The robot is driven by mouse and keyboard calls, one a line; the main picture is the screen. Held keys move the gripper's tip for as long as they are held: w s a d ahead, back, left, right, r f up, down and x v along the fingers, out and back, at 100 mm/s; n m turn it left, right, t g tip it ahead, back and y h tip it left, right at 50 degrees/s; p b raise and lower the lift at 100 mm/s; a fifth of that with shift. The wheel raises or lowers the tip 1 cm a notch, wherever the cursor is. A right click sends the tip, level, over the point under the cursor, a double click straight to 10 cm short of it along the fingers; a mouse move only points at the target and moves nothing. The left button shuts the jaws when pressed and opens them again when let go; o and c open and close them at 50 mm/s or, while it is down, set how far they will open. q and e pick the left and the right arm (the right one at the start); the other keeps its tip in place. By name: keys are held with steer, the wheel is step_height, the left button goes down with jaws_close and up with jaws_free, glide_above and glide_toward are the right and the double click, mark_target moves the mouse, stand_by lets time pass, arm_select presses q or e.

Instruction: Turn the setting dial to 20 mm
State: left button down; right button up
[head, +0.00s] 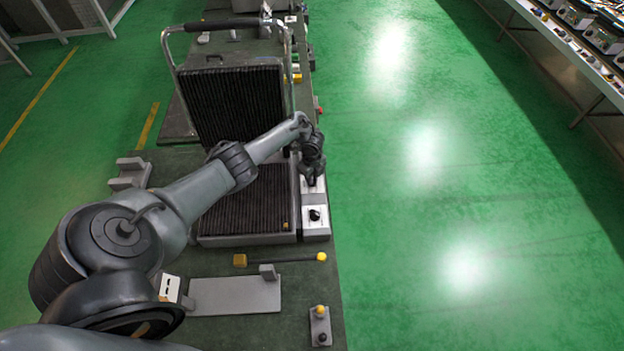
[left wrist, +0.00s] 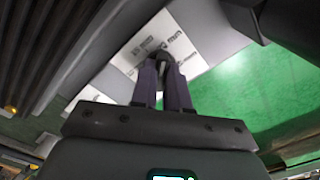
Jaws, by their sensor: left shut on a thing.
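My left gripper (head: 312,182) reaches down over the control strip at the right side of the ribbed heating machine. In the left wrist view, its two fingers (left wrist: 163,62) are closed on a small dark dial (left wrist: 162,55) on a white panel (left wrist: 190,55). The panel carries printed labels that seem to read mm, partly upside down. The fingers hide most of the dial, so its pointer setting cannot be read. In the head view the gripper covers this dial. My right gripper is not in view.
A second white panel with a black knob (head: 314,215) lies just in front of the gripper. The ribbed lower plate (head: 245,205) is left of it, and the raised ribbed lid (head: 237,105) stands behind. A rod with a yellow end (head: 321,257) lies in front. Green floor is clear to the right.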

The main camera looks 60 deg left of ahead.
arm_select(q)
steer(key=shift+m+b, duration=0.3)
steer(key=shift+m, duration=0.3)
steer(key=c, duration=1.1)
jaws_free()
steer(key=shift+r, duration=0.1)
step_height(320, 180, up, 11)
steer(key=p, duration=0.2)
steer(key=shift+f+p, duration=0.2)
steer(key=shift+p, duration=0.15)
